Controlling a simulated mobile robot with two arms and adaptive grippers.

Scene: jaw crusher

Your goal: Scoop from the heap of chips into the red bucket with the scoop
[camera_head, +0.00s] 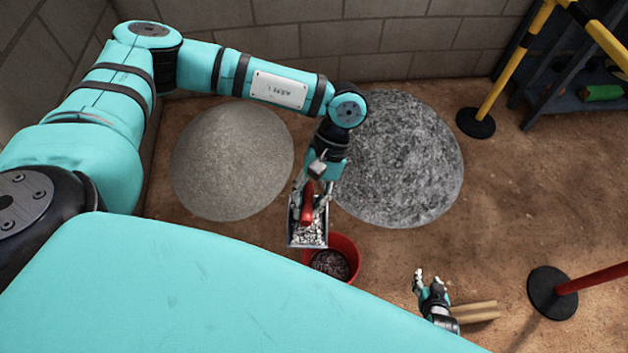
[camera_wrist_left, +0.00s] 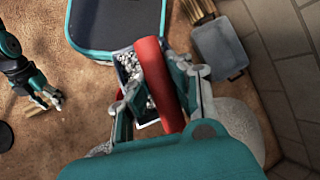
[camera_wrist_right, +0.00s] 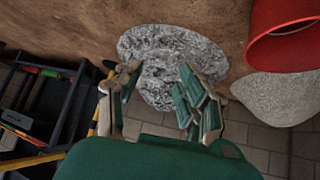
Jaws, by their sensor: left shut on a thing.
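My left gripper (camera_head: 312,190) is shut on the red handle of the scoop (camera_head: 307,237), which also shows in the left wrist view (camera_wrist_left: 160,85). Grey chips lie in the scoop's metal pan. The pan is above the upper left edge of the red bucket (camera_head: 352,256) and partly hides it. Dark grey chips show inside the bucket. The coarse grey heap of chips (camera_head: 400,160) lies behind, to the right of my left wrist. My right gripper (camera_head: 430,279) is open and empty, to the right of the bucket; its spread fingers show in the right wrist view (camera_wrist_right: 157,80).
A finer, paler heap (camera_head: 230,165) lies left of the chips. A yellow post (camera_head: 500,70) and a dark shelf (camera_head: 570,95) stand at the right. A red post on a black base (camera_head: 552,293) and wooden pieces (camera_head: 478,312) are near my right gripper. Block walls close the back.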

